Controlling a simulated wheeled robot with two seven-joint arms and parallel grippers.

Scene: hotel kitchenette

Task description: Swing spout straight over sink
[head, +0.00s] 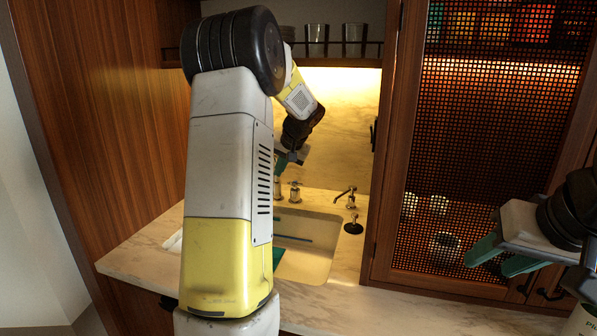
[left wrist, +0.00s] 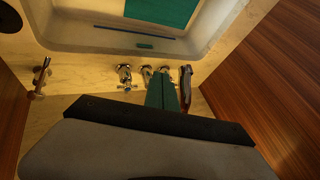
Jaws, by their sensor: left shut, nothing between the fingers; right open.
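The sink (head: 310,232) is set in the marble counter, and its basin also shows at the top of the left wrist view (left wrist: 205,32). A shiny, reddish-reflecting metal piece (left wrist: 186,85), probably the spout, stands behind the basin edge; I cannot tell its exact direction. In the head view my arm hides that spot. My left gripper (left wrist: 166,82) is shut and empty, its green fingers just beside that piece; I cannot tell whether they touch. It shows partly in the head view (head: 281,163), above the back of the sink. My right gripper (head: 492,257) is open and empty at the right.
A cross handle (left wrist: 125,76) stands beside the fingers and shows in the head view (head: 295,191). A small side tap (head: 345,196) and a black knob (head: 354,225) are to the right. A mesh-door cabinet (head: 400,130) stands right; wood panelling (head: 120,110) closes the left.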

